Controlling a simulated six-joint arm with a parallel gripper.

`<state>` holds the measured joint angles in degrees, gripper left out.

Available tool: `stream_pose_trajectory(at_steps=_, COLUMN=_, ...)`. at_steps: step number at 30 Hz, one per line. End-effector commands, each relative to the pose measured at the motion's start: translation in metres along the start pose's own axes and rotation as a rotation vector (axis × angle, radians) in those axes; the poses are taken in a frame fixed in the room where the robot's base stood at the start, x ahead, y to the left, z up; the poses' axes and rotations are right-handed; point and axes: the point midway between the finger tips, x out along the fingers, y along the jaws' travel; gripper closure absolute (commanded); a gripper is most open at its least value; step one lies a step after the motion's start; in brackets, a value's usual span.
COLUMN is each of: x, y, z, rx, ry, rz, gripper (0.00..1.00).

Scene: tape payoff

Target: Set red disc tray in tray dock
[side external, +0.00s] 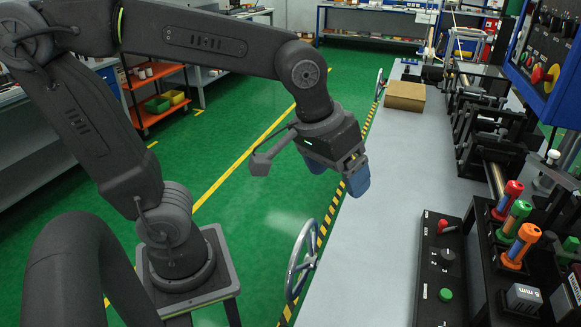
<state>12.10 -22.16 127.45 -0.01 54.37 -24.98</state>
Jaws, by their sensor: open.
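My gripper (338,178) has blue fingertips and hangs at the left edge of the grey table (372,235), pointing down. Its jaws are apart and no object shows between them. I cannot make out a red disc tray in this view. I cannot tell which part, if any, is the tray dock.
A cardboard box (405,95) sits far back on the table. A black roller machine (490,130) lines the right side. A black button panel (443,265) and a rack of coloured-handled tools (515,235) stand at the front right. The table's middle is clear. A handwheel (302,258) stands left.

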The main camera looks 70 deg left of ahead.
Motion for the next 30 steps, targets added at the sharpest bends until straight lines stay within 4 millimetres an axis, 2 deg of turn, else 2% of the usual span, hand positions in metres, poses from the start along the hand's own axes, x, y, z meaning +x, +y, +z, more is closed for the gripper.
stream_pose_trajectory(at_steps=1, x=-0.006, y=-0.018, z=0.009, rx=0.033, ry=0.039, rz=-0.003, gripper=0.16)
stream_pose_trajectory(at_steps=3, x=-0.01, y=-0.037, z=0.02, rx=0.096, ry=0.077, rz=-0.014, gripper=0.16)
stream_pose_trajectory(at_steps=6, x=-0.011, y=-0.056, z=0.035, rx=0.166, ry=0.118, rz=-0.033, gripper=0.16)
stream_pose_trajectory(at_steps=9, x=-0.011, y=-0.066, z=0.043, rx=0.214, ry=0.143, rz=-0.048, gripper=0.16)
stream_pose_trajectory(at_steps=30, x=-0.01, y=-0.071, z=0.048, rx=0.243, ry=0.152, rz=-0.055, gripper=0.16)
